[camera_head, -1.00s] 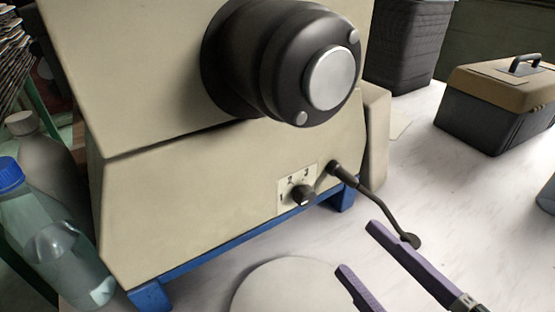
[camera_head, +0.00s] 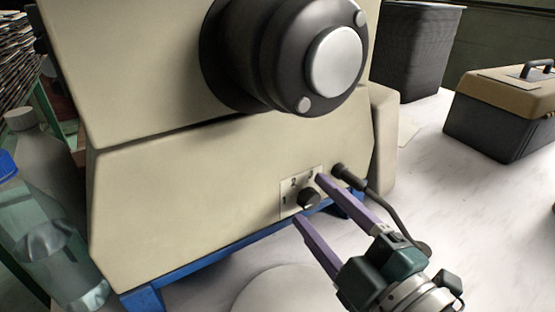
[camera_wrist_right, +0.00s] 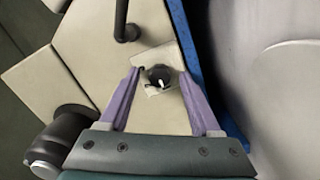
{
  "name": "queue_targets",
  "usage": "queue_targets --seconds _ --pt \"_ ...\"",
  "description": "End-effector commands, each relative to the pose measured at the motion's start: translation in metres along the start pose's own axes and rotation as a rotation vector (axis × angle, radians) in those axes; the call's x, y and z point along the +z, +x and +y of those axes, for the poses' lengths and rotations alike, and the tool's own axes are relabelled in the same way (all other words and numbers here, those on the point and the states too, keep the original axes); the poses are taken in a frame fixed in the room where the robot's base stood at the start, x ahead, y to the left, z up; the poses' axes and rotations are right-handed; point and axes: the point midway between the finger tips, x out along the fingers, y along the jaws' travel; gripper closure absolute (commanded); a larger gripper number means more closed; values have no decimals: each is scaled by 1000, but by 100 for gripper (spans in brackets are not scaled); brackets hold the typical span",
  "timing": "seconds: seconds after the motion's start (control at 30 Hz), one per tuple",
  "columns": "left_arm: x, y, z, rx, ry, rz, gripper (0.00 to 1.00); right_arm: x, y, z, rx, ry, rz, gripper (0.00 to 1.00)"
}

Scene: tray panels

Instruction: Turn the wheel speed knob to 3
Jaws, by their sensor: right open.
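The wheel speed knob (camera_head: 308,198) is a small black dial on a pale plate marked 1, 2, 3 (camera_head: 294,184), low on the front of the beige machine (camera_head: 190,190). My right gripper (camera_head: 308,197) is open, its purple fingers pointing at the panel, one on each side of the knob in the picture. In the right wrist view the knob (camera_wrist_right: 159,76) lies between and slightly beyond the fingertips, with a small white mark on it. I cannot tell whether the fingers touch the panel. My left gripper is not in view.
A black plug with a cable (camera_head: 360,180) sits in the panel right of the knob, close to one finger. The large dark wheel hub (camera_head: 290,55) juts out above. A toolbox (camera_head: 505,115) stands at the right, bottles (camera_head: 50,235) at the left. A pale disc (camera_head: 280,292) lies in front.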

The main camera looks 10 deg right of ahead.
Motion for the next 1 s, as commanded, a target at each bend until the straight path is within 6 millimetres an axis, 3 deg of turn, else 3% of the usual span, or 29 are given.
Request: queue_targets --seconds 0.1,0.67,1.0 --pt "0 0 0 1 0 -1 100 0 0 0 0 0 0 36" --pt "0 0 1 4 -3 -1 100 0 -1 0 0 0 0 99" --pt "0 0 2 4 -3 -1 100 0 -1 0 0 4 0 100"
